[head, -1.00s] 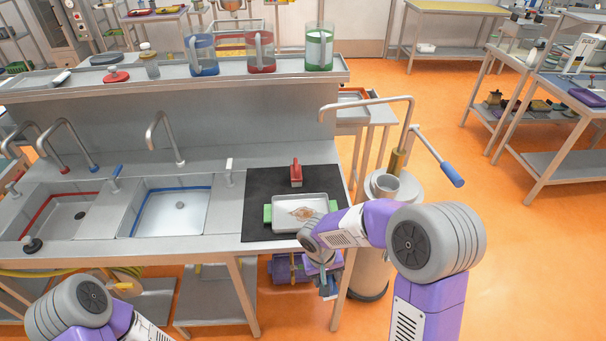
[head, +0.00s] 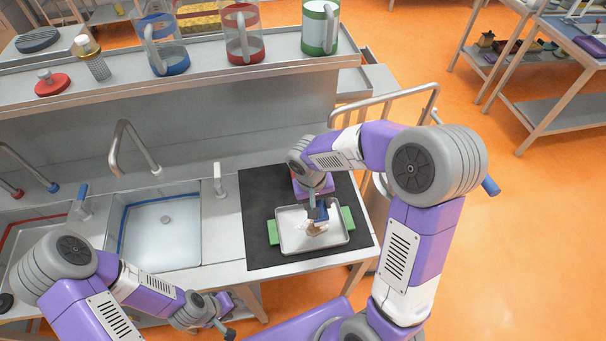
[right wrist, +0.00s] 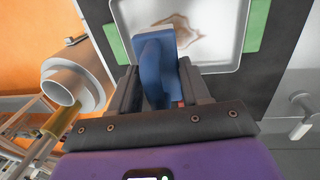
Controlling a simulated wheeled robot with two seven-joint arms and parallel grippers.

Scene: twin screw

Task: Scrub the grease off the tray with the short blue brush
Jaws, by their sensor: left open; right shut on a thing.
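The grey tray (head: 288,243) lies on a black mat between two green blocks. A brown grease patch (head: 315,229) is on its floor; it also shows in the right wrist view (right wrist: 180,27). My right gripper (head: 318,200) is over the tray, shut on the short blue brush (right wrist: 158,65). The brush (head: 322,213) is at the grease's upper edge in the head view; I cannot tell whether it touches the tray. My left gripper (head: 228,333) is open and empty, low in front of the counter.
Green blocks (head: 272,232) flank the tray on the black mat (head: 257,198). A tap (head: 219,180) and a sink (head: 160,235) are left of the mat. Jugs (head: 242,35) stand on the shelf behind. A long curved pipe (head: 385,103) rises right of the counter.

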